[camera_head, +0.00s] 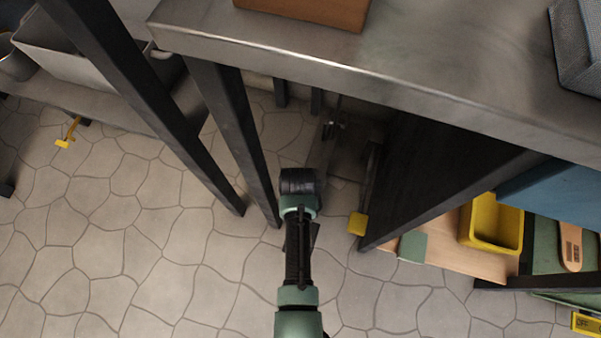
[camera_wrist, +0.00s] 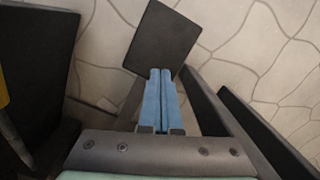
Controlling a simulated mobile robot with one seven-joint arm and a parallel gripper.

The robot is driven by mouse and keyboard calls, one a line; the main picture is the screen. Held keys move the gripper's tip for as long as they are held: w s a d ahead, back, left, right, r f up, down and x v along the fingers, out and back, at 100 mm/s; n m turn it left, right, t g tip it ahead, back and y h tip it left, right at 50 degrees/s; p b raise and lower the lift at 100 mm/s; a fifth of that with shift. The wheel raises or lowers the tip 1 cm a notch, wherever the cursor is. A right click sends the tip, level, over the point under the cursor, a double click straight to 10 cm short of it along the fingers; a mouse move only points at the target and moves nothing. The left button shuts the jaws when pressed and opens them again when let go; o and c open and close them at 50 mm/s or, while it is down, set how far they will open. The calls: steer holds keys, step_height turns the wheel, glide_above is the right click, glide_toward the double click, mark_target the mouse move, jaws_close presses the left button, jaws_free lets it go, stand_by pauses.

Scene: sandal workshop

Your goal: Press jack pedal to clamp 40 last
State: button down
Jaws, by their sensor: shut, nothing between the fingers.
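A flat dark square plate (camera_wrist: 163,38), which looks like the jack pedal, lies just past my fingertips in the wrist view. A dark corner (camera_head: 315,234) beside my arm in the head view may be the same plate. My gripper (camera_wrist: 160,72) is shut and empty, its two blue fingers together. The tips overlap the plate's near edge in the picture; I cannot tell whether they touch it. In the head view my own arm hides the fingers. I cannot make out the 40 last in either view.
A metal-topped bench (camera_head: 330,68) overhangs above, with dark legs (camera_head: 235,140) left of my arm. A yellow pedal (camera_head: 357,223) sits close on the right, another yellow pedal (camera_head: 66,140) far left. A yellow tray (camera_head: 491,246) stands at right. Stone floor (camera_head: 150,270) is clear at lower left.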

steer(key=shift+r, duration=0.1)
step_height(320, 180, up, 13)
steer(key=w+p, duration=0.1)
steer(key=p, duration=0.8)
